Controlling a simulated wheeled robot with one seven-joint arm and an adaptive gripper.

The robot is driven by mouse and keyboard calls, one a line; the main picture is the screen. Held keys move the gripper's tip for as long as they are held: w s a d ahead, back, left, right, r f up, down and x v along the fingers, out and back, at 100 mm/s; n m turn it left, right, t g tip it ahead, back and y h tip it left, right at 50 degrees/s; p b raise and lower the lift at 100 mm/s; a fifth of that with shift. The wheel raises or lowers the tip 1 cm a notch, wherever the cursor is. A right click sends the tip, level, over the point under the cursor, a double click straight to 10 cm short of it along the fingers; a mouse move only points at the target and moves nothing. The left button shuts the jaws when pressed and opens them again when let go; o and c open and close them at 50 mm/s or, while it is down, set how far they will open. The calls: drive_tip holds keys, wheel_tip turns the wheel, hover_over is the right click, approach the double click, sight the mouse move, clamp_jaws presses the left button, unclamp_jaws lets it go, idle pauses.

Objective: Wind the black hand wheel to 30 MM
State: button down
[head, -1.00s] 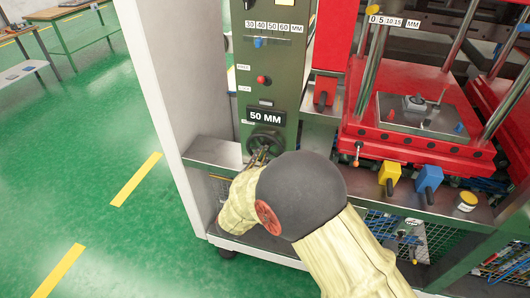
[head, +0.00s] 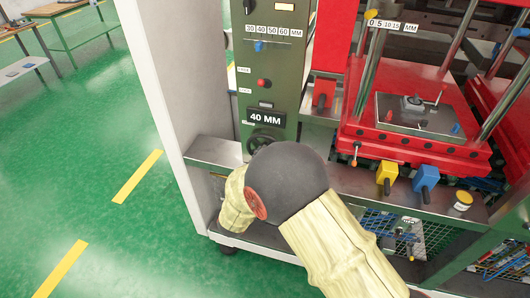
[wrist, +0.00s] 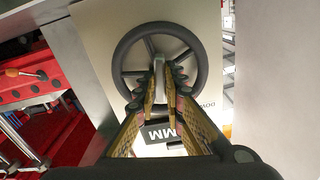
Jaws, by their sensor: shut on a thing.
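The black hand wheel (head: 264,141) is on the green column's front, low down, partly covered by my arm in the head view. In the wrist view the spoked wheel (wrist: 120,58) fills the upper middle. My gripper (wrist: 165,77) is shut on part of the wheel inside its rim; the exact grip is partly hidden by the fingers. The display (head: 265,118) just above the wheel reads 40 MM. Higher up, a scale (head: 268,31) marked 30 to 60 MM has a blue pointer (head: 259,45) below it, near the 30 and 40 marks.
A red knob (head: 262,83) sits on the column above the display. A steel ledge (head: 215,151) lies left of the wheel. To the right are the red press (head: 415,142), a yellow block (head: 387,174) and a blue block (head: 426,178). Green floor is open at left.

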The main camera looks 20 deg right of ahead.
drive_tip(key=shift+n+p, duration=1.05)
drive_tip(key=shift+n, duration=0.25)
drive_tip(key=shift+f+n+p, duration=0.1)
drive_tip(key=shift+n+p, duration=1.05)
drive_tip(key=shift+n, duration=0.25)
drive_tip(key=c, duration=1.8)
unclamp_jaws()
